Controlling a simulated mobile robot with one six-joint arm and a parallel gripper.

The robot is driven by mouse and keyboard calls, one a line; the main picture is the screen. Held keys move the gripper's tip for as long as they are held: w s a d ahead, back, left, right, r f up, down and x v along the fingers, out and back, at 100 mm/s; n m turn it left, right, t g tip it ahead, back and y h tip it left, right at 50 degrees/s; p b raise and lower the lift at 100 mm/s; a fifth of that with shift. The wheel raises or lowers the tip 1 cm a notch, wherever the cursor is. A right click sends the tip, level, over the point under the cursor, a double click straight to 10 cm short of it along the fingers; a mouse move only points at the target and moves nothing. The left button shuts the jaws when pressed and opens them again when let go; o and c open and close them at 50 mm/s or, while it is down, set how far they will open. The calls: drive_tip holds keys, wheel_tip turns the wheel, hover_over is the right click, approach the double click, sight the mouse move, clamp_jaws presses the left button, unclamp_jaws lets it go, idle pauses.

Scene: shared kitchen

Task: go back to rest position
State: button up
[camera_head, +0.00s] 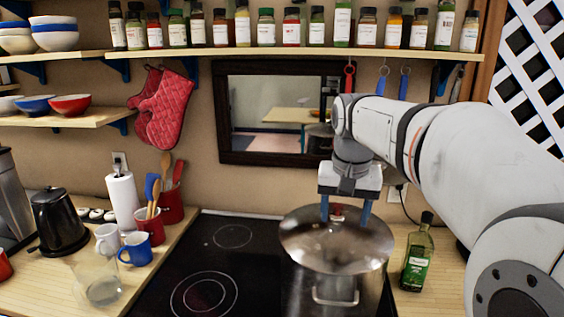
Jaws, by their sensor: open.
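The lid sits on the pot, and the pot stands on the right part of the black cooktop (195,262). I cannot tell whether the fingers touch the lid. My arm reaches in from the right.
A green oil bottle (417,255) stands on the counter close to the pot's right. Mugs, a glass jar (98,282), a paper towel roll (123,201) and a black kettle (58,222) stand at left. A spice shelf (290,53) runs above my arm. The cooktop's left part is clear.

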drive_tip(key=s+f+n, duration=0.1)
drive_tip(key=s+f, duration=0.6)
drive_tip(key=s, duration=0.2)
drive_tip(key=s+f+n+t, duration=0.1)
drive_tip(key=s+f+n, duration=0.1)
drive_tip(key=s+f, duration=0.4)
drive_tip(key=s, duration=0.3)
drive_tip(key=shift+a+f, duration=0.35)
drive_tip(key=shift+s, duration=0.1)
